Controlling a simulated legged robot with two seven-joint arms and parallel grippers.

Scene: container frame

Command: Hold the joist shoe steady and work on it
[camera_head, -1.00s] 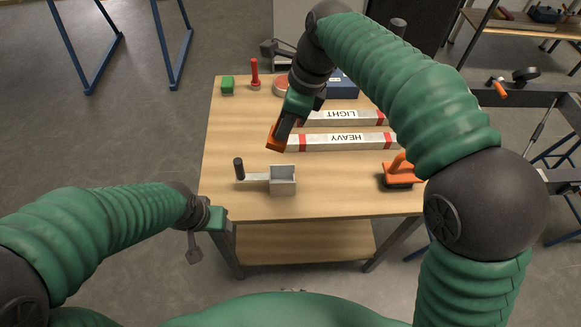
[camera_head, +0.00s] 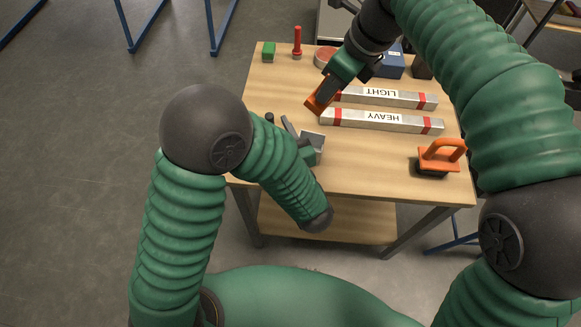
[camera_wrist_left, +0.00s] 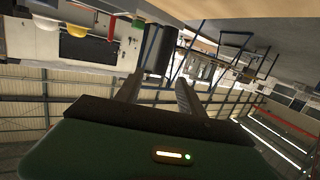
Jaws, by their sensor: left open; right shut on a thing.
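The joist shoe (camera_head: 314,139) is a grey metal box-shaped bracket near the front of the wooden table, partly hidden behind my left arm. A dark upright grip (camera_head: 270,118) shows at its left end. My left gripper (camera_head: 296,130) is over the shoe, open, with one grey finger visible. I cannot tell whether it touches the shoe. In the left wrist view the fingers (camera_wrist_left: 158,85) are apart, with a dark, unclear shape beyond them.
Two bars marked LIGHT (camera_head: 390,97) and HEAVY (camera_head: 385,121) lie across the table (camera_head: 375,170). An orange-handled tool (camera_head: 440,157) stands at the right. A green block (camera_head: 268,52), red tool (camera_head: 297,42) and blue box (camera_head: 392,62) are at the back.

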